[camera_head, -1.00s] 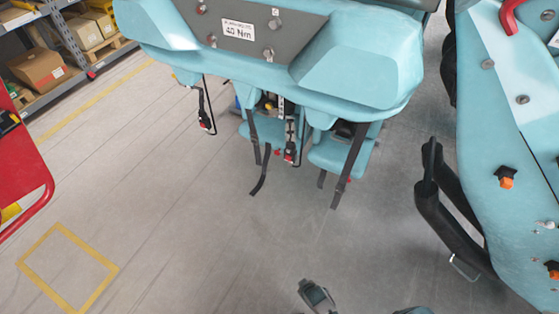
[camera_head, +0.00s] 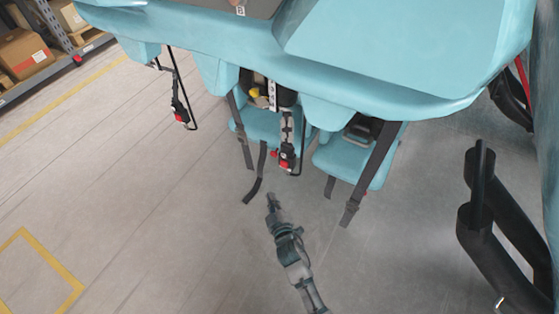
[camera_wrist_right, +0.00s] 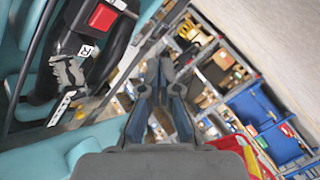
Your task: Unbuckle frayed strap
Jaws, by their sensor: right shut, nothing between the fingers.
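Several dark straps hang from the teal coaster seats; one loose strap (camera_head: 257,175) hangs in the middle and a longer strap (camera_head: 370,172) hangs at the right. A buckle with a red button (camera_head: 287,158) hangs at the middle seat, and another buckle (camera_head: 179,110) hangs to the left. In the right wrist view a red-button buckle (camera_wrist_right: 102,17) is at upper left, with a ragged grey piece (camera_wrist_right: 68,72) beside it. I cannot tell which strap is frayed in the head view. My right gripper (camera_head: 272,200) is shut and empty, below the middle straps in the picture. My left gripper is out of view.
The teal car body (camera_head: 400,60) overhangs the straps. A black padded restraint (camera_head: 490,220) stands at the right. Shelves with boxes (camera_head: 25,55) are at the far left. The grey floor (camera_head: 130,190) is clear.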

